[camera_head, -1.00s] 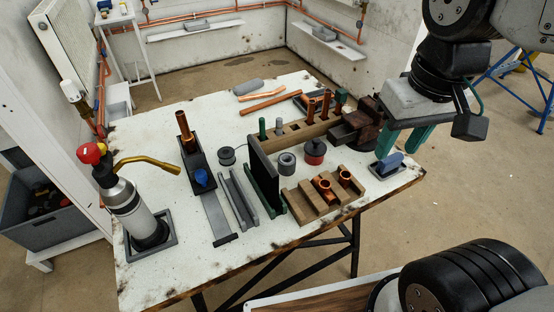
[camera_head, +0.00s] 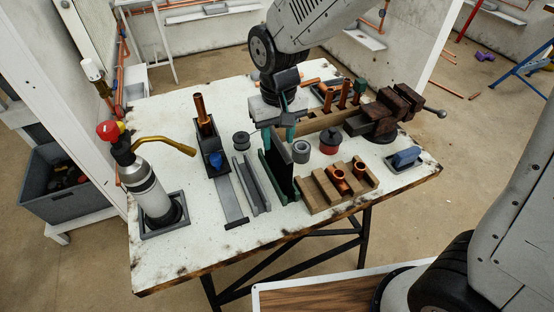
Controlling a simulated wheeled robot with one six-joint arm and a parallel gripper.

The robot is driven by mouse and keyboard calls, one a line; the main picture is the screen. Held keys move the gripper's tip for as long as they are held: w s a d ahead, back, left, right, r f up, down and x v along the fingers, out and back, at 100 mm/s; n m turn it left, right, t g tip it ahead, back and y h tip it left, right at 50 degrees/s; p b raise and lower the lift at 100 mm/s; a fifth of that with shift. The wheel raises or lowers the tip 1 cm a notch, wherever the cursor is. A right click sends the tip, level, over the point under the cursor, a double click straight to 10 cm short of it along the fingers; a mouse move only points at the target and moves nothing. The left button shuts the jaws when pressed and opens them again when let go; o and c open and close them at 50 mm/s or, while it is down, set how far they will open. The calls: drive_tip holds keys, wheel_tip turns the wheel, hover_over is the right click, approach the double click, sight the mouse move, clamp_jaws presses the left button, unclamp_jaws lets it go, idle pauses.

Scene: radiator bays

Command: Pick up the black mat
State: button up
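The black mat (camera_head: 282,160) stands upright on edge in a narrow dark green holder (camera_head: 275,182) near the middle of the workbench. My gripper (camera_head: 279,136) is at the far upper end of the mat, pointing down. Its green fingers show apart, one to each side of the mat's top edge, with the spread wider than the mat looks thick. Whether either finger touches the mat cannot be told. My gripper's body and wrist hide the bench behind the mat.
A wooden block with copper fittings (camera_head: 325,186) and a grey roll (camera_head: 302,151) lie right of the mat. Grey channels (camera_head: 251,184) lie left. A wooden rack with copper pipes (camera_head: 328,117) and a vise (camera_head: 392,110) stand behind. A gas torch (camera_head: 146,185) stands at left.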

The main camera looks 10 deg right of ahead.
sight(277, 151)
wheel_tip(277, 151, down, 6)
drive_tip(key=shift+w+r, duration=0.15)
drive_tip(key=shift+r, duration=0.1)
clamp_jaws()
